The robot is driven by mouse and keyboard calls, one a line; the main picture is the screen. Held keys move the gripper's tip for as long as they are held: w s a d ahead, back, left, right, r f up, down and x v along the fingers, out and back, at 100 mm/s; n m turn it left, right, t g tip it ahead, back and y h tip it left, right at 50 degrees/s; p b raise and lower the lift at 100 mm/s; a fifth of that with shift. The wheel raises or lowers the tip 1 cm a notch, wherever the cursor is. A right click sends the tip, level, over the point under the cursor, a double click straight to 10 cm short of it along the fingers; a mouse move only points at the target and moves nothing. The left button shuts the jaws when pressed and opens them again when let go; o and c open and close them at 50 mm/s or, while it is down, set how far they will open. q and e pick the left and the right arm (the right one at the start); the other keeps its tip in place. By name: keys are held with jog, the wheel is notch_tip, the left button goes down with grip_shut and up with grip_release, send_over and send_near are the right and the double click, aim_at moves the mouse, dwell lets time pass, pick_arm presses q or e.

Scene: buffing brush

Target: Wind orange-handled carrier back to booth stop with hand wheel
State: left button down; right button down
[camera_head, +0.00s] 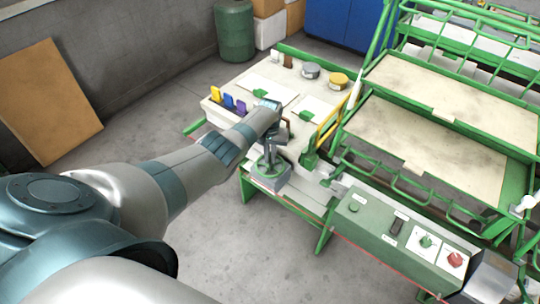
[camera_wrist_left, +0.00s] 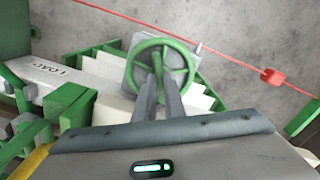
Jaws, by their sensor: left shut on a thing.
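The green hand wheel (camera_head: 268,168) stands on a grey block at the near end of the bench. In the left wrist view the wheel (camera_wrist_left: 186,50) faces me, with a small crank knob at its right edge. My left gripper (camera_head: 271,150) reaches down to it. In the left wrist view its fingers (camera_wrist_left: 158,68) lie close together over the near rim, with the tips at the hub and spokes. They are shut on the wheel. A yellow-orange bar (camera_head: 333,122) stands beside the rack; I cannot tell if it is the carrier's handle. My right gripper is out of view.
A green control box (camera_head: 400,235) with buttons is right of the wheel. A tall green rack (camera_head: 440,130) stands behind it. Coloured tags (camera_head: 228,101) sit at the bench's left. A red cord with a red tag (camera_wrist_left: 272,77) runs past the wheel.

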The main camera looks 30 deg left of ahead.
pick_arm(q)
jog(key=n, duration=0.4)
jog(key=shift+w+r+p, duration=0.1)
jog(key=shift+r+p, duration=0.05)
jog(key=shift+p, duration=0.25)
jog(key=shift+n, duration=0.3)
jog(key=c, duration=1.8)
grip_release()
jog(key=shift+c, duration=0.2)
